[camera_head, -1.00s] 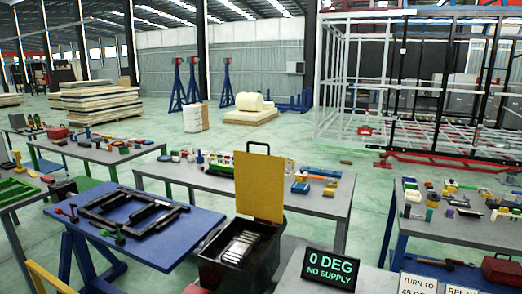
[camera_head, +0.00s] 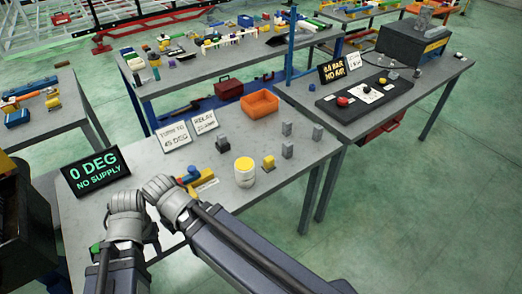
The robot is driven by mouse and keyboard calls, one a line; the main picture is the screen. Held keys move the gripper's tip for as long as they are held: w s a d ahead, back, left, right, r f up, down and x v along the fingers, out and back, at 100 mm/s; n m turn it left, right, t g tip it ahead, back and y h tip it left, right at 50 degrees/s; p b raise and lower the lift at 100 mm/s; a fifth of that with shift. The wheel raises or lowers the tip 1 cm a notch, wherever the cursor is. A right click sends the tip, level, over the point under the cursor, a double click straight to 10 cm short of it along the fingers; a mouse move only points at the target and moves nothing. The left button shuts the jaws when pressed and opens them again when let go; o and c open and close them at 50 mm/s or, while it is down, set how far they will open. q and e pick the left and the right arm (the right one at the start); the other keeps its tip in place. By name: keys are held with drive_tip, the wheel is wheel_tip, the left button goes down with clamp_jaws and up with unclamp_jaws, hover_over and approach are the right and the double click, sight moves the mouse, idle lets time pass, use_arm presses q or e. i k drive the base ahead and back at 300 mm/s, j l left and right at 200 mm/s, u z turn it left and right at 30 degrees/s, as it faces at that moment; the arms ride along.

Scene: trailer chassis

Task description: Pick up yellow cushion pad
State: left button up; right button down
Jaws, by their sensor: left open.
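A round yellow top (camera_head: 244,164) sits on a short white cylinder (camera_head: 245,180) on the near grey bench (camera_head: 110,212). A small yellow piece (camera_head: 268,162) stands just to its right. I cannot tell for sure which yellow thing is the cushion pad. My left gripper (camera_head: 127,203) is open over the bench's left part, left of the yellow things. My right gripper (camera_head: 163,190) is beside it, closer to the white cylinder; its jaws are not clear. Neither gripper touches the round yellow top.
A yellow and blue part (camera_head: 195,178) lies just right of my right gripper. Several small grey blocks (camera_head: 287,150) stand farther right. A sign reading 0 DEG NO SUPPLY (camera_head: 95,172), small cards and an orange bin (camera_head: 260,104) stand along the back. Another bench with a control panel (camera_head: 362,96) adjoins.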

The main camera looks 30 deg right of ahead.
sight(269, 165)
drive_tip(key=z, duration=1.25)
drive_tip(key=u, duration=1.9)
drive_tip(key=z, duration=1.9)
drive_tip(key=i+l+u, duration=0.15)
drive_tip(key=i, duration=0.3)
drive_tip(key=l, duration=0.05)
